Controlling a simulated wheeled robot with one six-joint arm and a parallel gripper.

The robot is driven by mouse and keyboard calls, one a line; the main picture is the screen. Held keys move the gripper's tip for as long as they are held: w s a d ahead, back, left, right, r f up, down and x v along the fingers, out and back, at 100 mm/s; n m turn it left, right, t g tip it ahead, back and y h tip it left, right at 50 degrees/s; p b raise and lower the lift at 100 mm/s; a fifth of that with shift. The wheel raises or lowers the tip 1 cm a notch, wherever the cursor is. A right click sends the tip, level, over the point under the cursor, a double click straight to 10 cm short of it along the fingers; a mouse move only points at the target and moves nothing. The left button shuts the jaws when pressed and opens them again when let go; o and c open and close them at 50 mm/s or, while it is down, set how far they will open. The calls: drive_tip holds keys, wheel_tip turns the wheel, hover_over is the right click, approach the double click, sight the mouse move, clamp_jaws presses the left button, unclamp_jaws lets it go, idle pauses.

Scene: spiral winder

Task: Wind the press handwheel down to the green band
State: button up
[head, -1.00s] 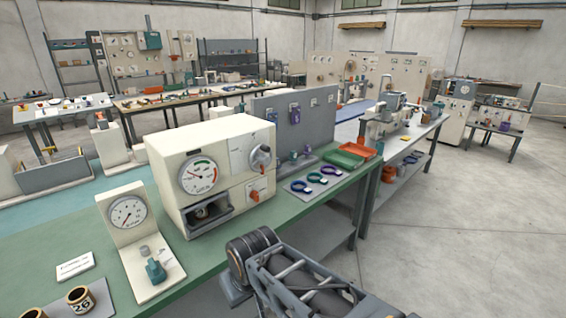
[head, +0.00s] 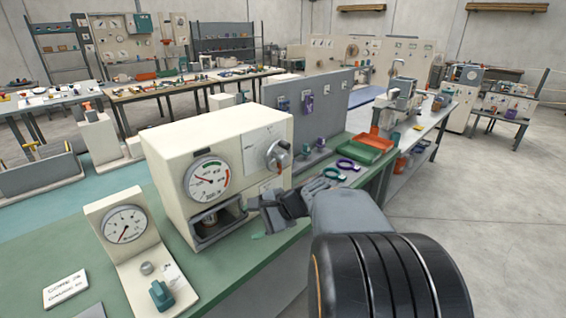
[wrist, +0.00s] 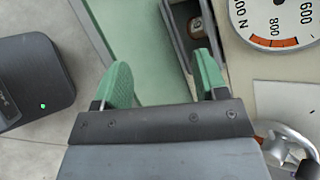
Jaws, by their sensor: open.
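The press is a cream box (head: 217,132) on the green bench in the head view. Its round dial (head: 207,180) has a green band along the top; the needle's exact reading is too small to tell.
A smaller gauge stand (head: 126,222) with a teal knob stands left of the press. An open recess (head: 216,222) is in the press's lower front. Red and green trays (head: 358,150) and ring-shaped tools lie to the right. Open floor lies right of the bench.

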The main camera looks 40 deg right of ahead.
drive_tip(key=w+d+r+m+t, duration=0.25)
drive_tip(key=d+m+t, duration=0.35)
drive_tip(key=d, duration=0.4)
drive_tip(key=m+t+h, duration=0.4)
drive_tip(key=m, duration=0.4)
approach(286, 159)
drive_tip(key=w, duration=0.3)
drive_tip(key=w+a+p, duration=0.1)
drive_tip(key=w, duration=0.2)
drive_tip(key=w+a, duration=0.1)
drive_tip(key=w, duration=0.2)
drive_tip(key=shift+w, duration=0.4)
drive_tip(key=shift+c, duration=0.2)
drive_tip(key=shift+p, duration=0.3)
drive_tip(key=c, duration=0.9)
